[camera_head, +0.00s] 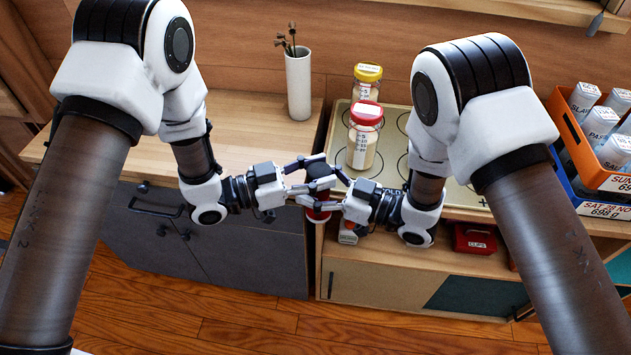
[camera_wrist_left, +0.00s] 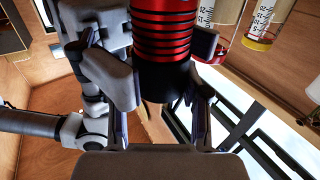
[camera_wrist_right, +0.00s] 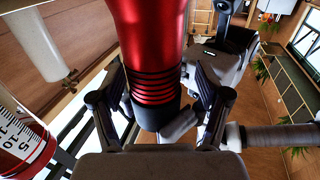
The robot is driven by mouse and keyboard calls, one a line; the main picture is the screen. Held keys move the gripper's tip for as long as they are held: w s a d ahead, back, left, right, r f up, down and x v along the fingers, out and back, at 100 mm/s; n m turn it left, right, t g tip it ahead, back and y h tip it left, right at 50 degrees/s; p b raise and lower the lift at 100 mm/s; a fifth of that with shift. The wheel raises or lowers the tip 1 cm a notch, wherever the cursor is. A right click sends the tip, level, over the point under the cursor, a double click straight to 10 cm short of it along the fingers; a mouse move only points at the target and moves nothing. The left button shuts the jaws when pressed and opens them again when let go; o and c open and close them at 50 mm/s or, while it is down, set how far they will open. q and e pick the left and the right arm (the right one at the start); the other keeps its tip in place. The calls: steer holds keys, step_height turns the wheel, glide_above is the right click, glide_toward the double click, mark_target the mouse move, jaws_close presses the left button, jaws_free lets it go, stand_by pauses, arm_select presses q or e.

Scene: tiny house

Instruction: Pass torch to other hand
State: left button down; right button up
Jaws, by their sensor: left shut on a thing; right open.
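The torch has a red body (camera_head: 318,214) with a black end (camera_head: 319,170). It is held roughly upright between my two grippers, in front of the counter. My left gripper (camera_head: 306,180) is shut on the torch. In the left wrist view, the ribbed red torch (camera_wrist_left: 165,38) and its black end lie between the fingers. My right gripper (camera_head: 336,188) is open, with its fingers on both sides of the torch. In the right wrist view, the torch (camera_wrist_right: 152,35) stands between these spread fingers. Whether they touch it cannot be told.
A red-lidded jar (camera_head: 364,136) and a yellow-lidded jar (camera_head: 366,82) stand on the hob (camera_head: 394,150) behind the grippers. A white vase (camera_head: 298,85) stands on the wooden counter (camera_head: 240,125). Crates of bottles (camera_head: 590,135) are at right. A red box (camera_head: 474,238) sits below the hob.

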steer(key=c, duration=1.3)
arm_select(q)
steer(key=shift+c, duration=2.4)
jaws_free()
arm_select(e)
steer(key=shift+c, duration=0.3)
